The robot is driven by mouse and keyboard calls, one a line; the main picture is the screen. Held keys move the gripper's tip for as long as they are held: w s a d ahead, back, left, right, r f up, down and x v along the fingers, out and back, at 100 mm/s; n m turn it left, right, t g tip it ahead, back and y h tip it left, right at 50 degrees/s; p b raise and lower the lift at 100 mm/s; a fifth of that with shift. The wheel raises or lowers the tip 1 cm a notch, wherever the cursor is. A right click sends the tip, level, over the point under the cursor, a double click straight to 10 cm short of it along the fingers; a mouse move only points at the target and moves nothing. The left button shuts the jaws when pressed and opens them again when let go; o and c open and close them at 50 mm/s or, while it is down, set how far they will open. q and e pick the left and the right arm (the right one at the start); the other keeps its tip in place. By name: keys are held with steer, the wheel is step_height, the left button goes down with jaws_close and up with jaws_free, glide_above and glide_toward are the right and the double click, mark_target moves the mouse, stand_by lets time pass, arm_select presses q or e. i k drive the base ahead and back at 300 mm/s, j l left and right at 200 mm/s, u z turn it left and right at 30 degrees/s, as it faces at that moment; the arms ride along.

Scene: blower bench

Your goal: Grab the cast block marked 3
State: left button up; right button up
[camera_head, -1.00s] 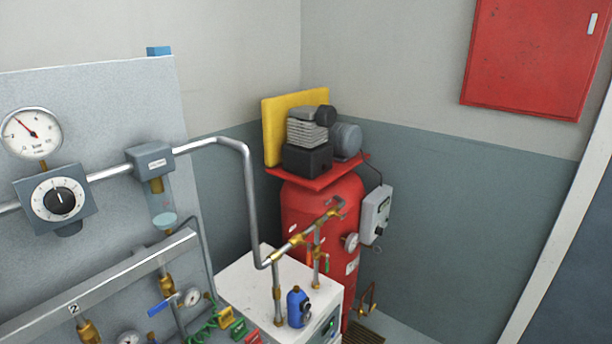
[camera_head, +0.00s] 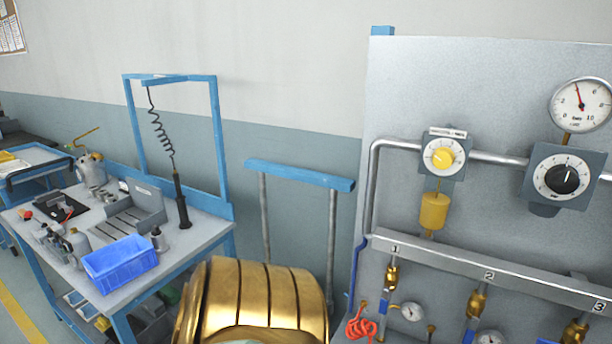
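I cannot make out a cast block marked 3 in this view. The only 3 that shows is a small number plate (camera_head: 599,306) at the far right, on a sloping grey rail (camera_head: 450,260) of the wall panel. Plates marked 1 (camera_head: 395,248) and 2 (camera_head: 489,276) sit further left on the same rail. Brass valves hang below the rail. Neither of my grippers is in view.
A workbench (camera_head: 205,236) at left holds a blue bin (camera_head: 120,263), a metal can (camera_head: 160,239) and small tools. A blue handle bar (camera_head: 300,174) stands before the wall. A large gold ribbed shape (camera_head: 265,295), which I cannot identify, blocks the bottom middle.

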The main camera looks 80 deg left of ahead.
mark_target(110, 198)
steer(key=u, duration=4.7)
steer(key=i+u, duration=0.25)
steer(key=i, duration=4.1)
steer(key=i+z, duration=0.2)
steer(key=z, duration=0.25)
steer(key=i+j+z, duration=0.1)
steer(key=z, duration=0.3)
steer(key=i+j+z, duration=0.2)
steer(key=z, duration=0.25)
steer(key=i+j+z, duration=0.2)
steer(key=z, duration=0.2)
steer(key=i+j, duration=0.05)
